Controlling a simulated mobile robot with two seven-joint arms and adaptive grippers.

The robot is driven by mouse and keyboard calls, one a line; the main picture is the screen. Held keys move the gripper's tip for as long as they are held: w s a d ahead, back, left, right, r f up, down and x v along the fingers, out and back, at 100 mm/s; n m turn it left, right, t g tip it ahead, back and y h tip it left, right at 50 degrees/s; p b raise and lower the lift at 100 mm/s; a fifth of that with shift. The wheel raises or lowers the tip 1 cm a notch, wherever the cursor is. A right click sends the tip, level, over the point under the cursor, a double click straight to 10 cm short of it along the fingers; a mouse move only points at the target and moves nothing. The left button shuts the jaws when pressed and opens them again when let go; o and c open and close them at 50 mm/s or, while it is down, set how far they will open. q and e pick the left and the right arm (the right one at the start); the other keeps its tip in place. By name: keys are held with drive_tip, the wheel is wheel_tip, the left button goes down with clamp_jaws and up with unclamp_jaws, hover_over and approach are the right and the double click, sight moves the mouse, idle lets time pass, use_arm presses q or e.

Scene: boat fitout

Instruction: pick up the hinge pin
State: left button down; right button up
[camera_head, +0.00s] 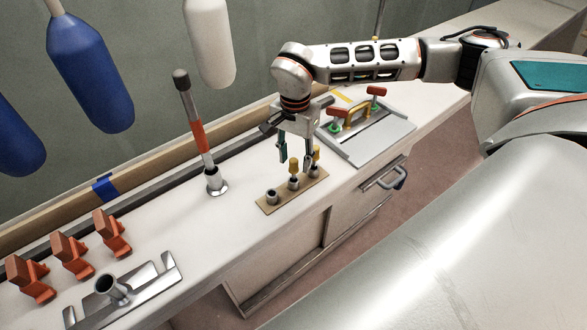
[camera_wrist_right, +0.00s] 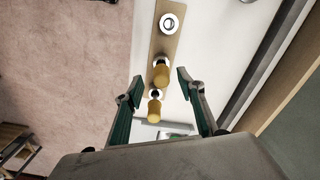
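Two yellow-topped pins, which look like hinge pins, stand upright in metal sockets on a narrow wooden strip (camera_head: 266,208). The nearer pin (camera_head: 293,166) is in the middle socket, and the other pin (camera_head: 316,153) is in the right-hand socket. The left socket (camera_head: 272,197) is empty. My right gripper (camera_head: 296,164) points down over the strip, fingers apart and empty. In the right wrist view, the nearer pin (camera_wrist_right: 160,75) shows between the open fingertips (camera_wrist_right: 160,78), and the other pin (camera_wrist_right: 154,112) is closer to the palm. I cannot tell whether a finger touches a pin. My left gripper is out of view.
A metal plate (camera_head: 378,145) with red and green fittings lies right of the strip. A rod with an orange band (camera_head: 198,138) stands upright in a socket to the left. Several orange brackets (camera_head: 72,256) and a metal tube fitting (camera_head: 108,288) are further left. Bare white counter lies between.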

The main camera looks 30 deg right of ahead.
sight(294, 174)
wheel_tip(294, 174, down, 4)
drive_tip(key=shift+w+a+r, duration=0.1)
drive_tip(key=shift+r, duration=0.1)
clamp_jaws()
drive_tip(key=shift+r, duration=0.15)
